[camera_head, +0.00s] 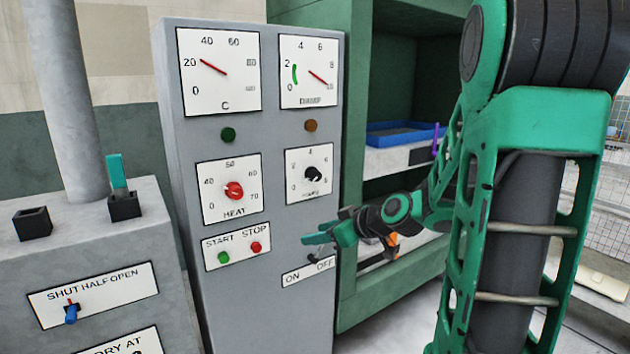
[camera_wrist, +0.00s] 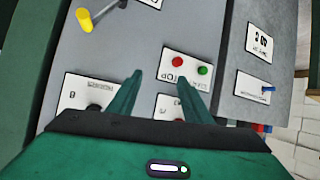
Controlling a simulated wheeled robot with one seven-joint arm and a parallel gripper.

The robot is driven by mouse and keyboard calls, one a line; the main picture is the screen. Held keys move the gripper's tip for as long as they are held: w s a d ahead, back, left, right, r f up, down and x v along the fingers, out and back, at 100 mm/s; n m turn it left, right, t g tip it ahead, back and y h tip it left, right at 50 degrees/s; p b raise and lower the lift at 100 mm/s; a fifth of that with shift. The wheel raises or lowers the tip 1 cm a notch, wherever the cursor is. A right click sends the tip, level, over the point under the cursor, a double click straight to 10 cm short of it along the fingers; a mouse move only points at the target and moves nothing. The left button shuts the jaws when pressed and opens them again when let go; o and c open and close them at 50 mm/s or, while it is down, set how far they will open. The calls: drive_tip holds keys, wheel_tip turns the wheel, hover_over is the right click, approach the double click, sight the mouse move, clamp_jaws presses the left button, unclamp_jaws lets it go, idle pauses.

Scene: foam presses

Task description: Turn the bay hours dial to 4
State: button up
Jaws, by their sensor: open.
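The hours dial (camera_head: 313,174) is a black knob on a white numbered plate, on the right side of the grey cabinet front; 4 is at the top of its scale. Its pointer is too small to read surely. A black knob that appears to be this dial shows in the wrist view (camera_wrist: 95,108), left of my fingers and partly cut off by my gripper body. My gripper (camera_head: 318,235) is open and empty, in front of the panel below the dial.
The red heat knob (camera_head: 234,190) sits left of the hours dial. The START/STOP plate (camera_head: 237,246) and ON/OFF plate (camera_head: 308,271) lie below. A yellow-tipped lever (camera_wrist: 85,19) sticks out in the wrist view. A green press frame (camera_head: 350,245) stands right of the cabinet.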

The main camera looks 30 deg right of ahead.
drive_tip(key=w+d+r+t, duration=0.4)
drive_tip(key=r, duration=0.1)
drive_tip(key=m+t+h, duration=0.2)
drive_tip(key=h, duration=0.1)
approach(317, 177)
drive_tip(key=w, duration=1)
drive_tip(key=shift+w+f, duration=0.1)
drive_tip(key=shift+f, duration=0.05)
drive_tip(key=c, duration=1)
drive_tip(key=shift+c, duration=0.2)
